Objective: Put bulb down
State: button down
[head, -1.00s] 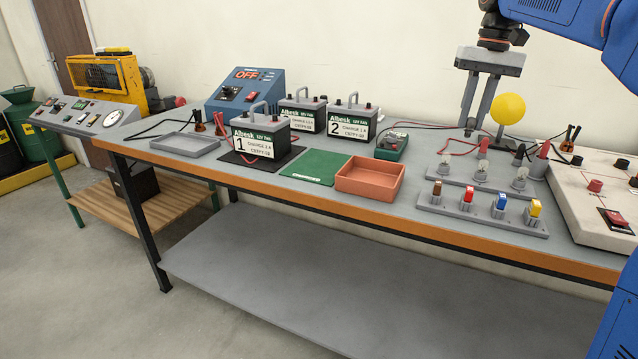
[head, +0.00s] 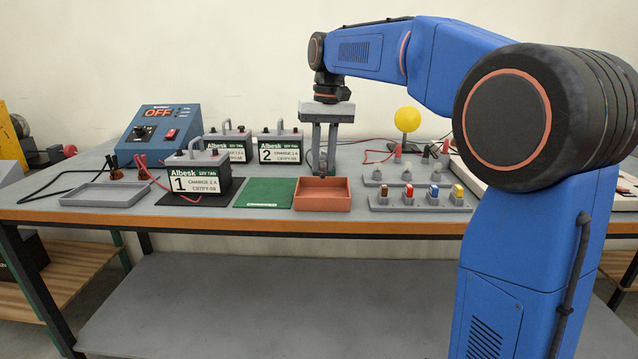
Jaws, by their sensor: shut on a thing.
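My gripper (head: 323,170) points straight down at the orange-red tray (head: 322,207). Its fingertips are at the tray's back rim in the picture; I cannot tell whether they are above the tray or just behind it. The fingers are close together on something small between their tips, taken as the bulb, which is too small and hidden to make out. The tray looks empty, though its floor is only partly seen. A grey bulb rack (head: 393,178) with small bulbs stands to the right of the tray.
A switch block (head: 418,200) with coloured levers is right of the tray. A yellow ball (head: 407,119) stands behind the bulb rack. Left are a green mat (head: 263,194), battery 1 (head: 198,174), battery 2 (head: 280,147), a grey tray (head: 105,194) and a blue charger (head: 159,130) reading OFF.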

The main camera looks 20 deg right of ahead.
aim_at(323, 178)
jog(key=shift+d+f, duration=0.1)
jog(key=shift+f, duration=2.55)
jog(key=shift+f, duration=0.15)
jog(key=c, duration=1.6)
grip_release()
jog(key=r, duration=1.2)
jog(key=shift+d+r, duration=0.15)
jog(key=shift+d, duration=0.25)
jog(key=s+d+f+t, duration=0.1)
jog(key=s+d+f, duration=0.1)
jog(key=s+f, duration=0.7)
jog(key=s+d+f+t, duration=0.1)
jog(key=s+f+t, duration=0.1)
jog(key=s+f, duration=0.7)
jog(key=s+d+f+t, duration=0.1)
jog(key=s+d+f, duration=0.1)
jog(key=s+f, duration=0.7)
jog(key=shift+s+d+n+t+h, duration=0.1)
jog(key=shift+s+t+h, duration=0.05)
jog(key=shift+s, duration=1.1)
jog(key=shift+s+d+n+t+h, duration=0.1)
jog(key=shift+s+d, duration=0.05)
jog(key=shift+s, duration=1.15)
jog(key=shift+s+d+n+t+h, duration=0.1)
jog(key=shift+s+t+h, duration=0.05)
jog(key=shift+s, duration=1.1)
